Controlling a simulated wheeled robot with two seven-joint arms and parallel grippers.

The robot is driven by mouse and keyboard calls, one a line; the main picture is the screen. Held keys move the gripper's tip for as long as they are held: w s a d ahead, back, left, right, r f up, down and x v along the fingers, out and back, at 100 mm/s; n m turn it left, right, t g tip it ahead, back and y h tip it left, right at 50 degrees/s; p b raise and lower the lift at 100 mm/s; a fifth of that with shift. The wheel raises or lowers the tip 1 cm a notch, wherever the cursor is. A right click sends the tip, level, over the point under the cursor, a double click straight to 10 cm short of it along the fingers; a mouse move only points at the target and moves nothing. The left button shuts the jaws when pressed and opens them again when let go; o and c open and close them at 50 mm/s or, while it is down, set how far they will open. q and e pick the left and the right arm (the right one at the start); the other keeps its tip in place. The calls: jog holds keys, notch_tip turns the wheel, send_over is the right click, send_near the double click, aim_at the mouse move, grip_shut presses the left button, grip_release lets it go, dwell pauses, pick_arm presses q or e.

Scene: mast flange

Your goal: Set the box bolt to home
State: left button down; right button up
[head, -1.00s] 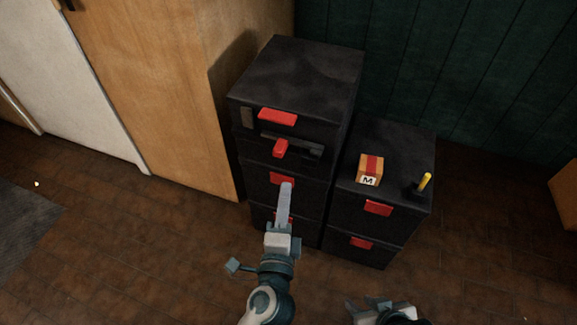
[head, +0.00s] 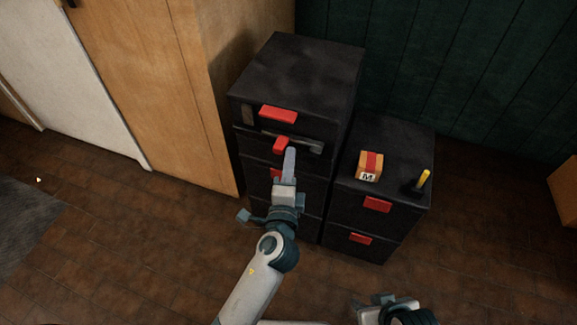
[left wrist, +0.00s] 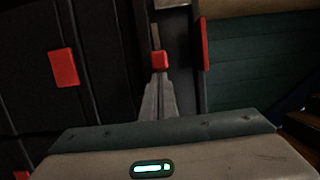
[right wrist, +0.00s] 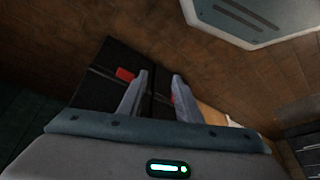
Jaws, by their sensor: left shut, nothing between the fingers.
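The box bolt has a red knob (head: 281,144) on a grey metal bar (head: 312,147), across the front of the tall black cabinet (head: 300,70). The knob sits toward the left of the bar in the head view. My left gripper (head: 290,153) is shut and empty, its tips just right of and below the knob. In the left wrist view the knob (left wrist: 159,62) is right ahead of the shut fingers (left wrist: 158,88); I cannot tell whether they touch. My right gripper (right wrist: 159,80) is open and empty, low at the front; it also shows in the head view (head: 375,300).
A lower black cabinet (head: 395,145) stands at the right, with an orange box marked M (head: 369,167) and a yellow-handled lever (head: 423,180) on top. Red drawer handles (head: 278,114) stick out. A wooden cupboard (head: 175,80) stands left. The floor in front is open.

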aim_at(274, 152)
pick_arm(q)
jog(key=shift+w, duration=0.1)
pick_arm(e)
jog(key=shift+w+r, duration=0.1)
jog(key=shift+w, duration=0.05)
jog(key=shift+a, duration=0.1)
